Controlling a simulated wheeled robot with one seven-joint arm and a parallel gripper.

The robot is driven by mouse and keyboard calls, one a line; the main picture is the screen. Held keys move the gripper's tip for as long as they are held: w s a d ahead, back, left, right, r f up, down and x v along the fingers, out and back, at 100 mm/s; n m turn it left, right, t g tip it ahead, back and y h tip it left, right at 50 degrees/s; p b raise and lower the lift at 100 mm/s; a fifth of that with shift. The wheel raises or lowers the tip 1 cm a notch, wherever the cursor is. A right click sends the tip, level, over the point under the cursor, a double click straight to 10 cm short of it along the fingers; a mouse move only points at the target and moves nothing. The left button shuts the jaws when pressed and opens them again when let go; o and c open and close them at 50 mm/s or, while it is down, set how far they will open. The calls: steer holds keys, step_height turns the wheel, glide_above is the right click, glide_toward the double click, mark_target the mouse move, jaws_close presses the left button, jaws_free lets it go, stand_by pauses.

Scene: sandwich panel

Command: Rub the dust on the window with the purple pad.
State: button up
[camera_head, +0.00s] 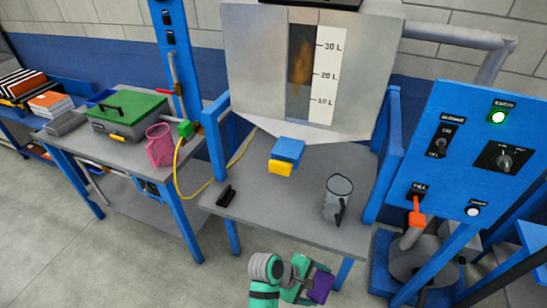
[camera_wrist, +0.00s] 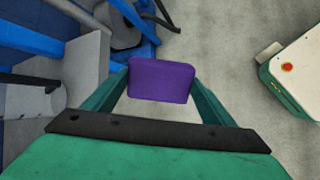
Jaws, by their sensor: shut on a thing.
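The purple pad (camera_head: 320,286) is held in my gripper (camera_head: 309,280), low in front of the grey table's front edge. The wrist view shows the pad (camera_wrist: 161,80) between the two green fingers, which are shut on it. The window (camera_head: 300,60) is a narrow upright pane in the grey metal hopper, beside a white scale marked 10 L, 20 L and 30 L. A brownish-orange patch (camera_head: 303,62) shows at the window; I cannot tell whether it is dust on the pane or something behind it. My gripper is well below the window and apart from it.
A blue control panel (camera_head: 475,150) with an orange-handled valve (camera_head: 417,215) stands right. A side table (camera_head: 105,150) holds a green-lidded box and pink jug.

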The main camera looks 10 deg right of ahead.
steer(key=shift+d+r, duration=0.15)
steer(key=shift+d, duration=0.15)
steer(key=shift+w+d+r, duration=0.15)
steer(key=shift+r, duration=0.05)
